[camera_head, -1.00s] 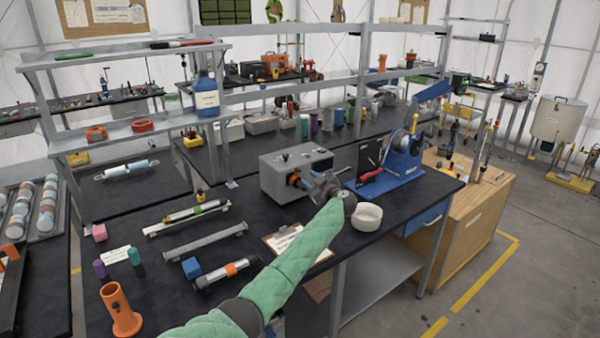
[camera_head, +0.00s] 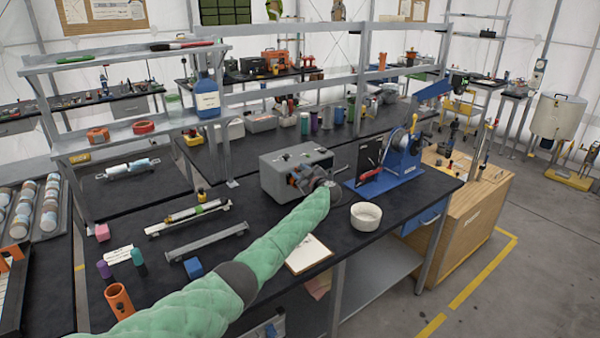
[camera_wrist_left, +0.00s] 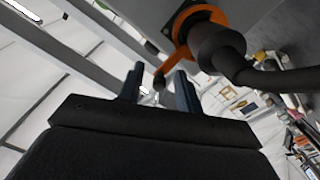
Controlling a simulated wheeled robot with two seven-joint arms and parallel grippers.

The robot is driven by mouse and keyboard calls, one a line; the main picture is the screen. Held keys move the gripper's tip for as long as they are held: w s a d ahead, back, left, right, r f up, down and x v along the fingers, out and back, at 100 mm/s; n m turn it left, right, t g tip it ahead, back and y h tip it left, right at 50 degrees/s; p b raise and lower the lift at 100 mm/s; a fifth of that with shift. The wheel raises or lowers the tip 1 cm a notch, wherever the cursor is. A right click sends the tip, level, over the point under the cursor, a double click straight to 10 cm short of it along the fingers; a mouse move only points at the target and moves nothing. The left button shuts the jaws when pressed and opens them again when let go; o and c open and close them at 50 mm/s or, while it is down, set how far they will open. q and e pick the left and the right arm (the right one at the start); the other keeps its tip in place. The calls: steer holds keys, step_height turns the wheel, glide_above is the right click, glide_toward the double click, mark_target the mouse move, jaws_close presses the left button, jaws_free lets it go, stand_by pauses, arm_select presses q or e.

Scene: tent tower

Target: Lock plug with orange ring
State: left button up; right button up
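The plug (camera_wrist_left: 215,45) shows in the left wrist view at the upper right. It is dark, with a thick black cable, and sits against the grey box (camera_head: 290,170). In the head view my left gripper (camera_head: 303,178) is at the front of the box and hides the ring. My right gripper is out of view.
A white bowl (camera_head: 366,216) and a clipboard (camera_head: 308,250) lie near the bench's front edge. A blue machine (camera_head: 400,160) stands right of the box. Rails (camera_head: 205,242), a blue cube (camera_head: 193,267) and an orange cup (camera_head: 119,300) are at the left.

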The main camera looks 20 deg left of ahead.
arm_select(q)
jaws_close()
steer(key=shift+s+n, duration=0.1)
steer(key=shift+n, duration=0.3)
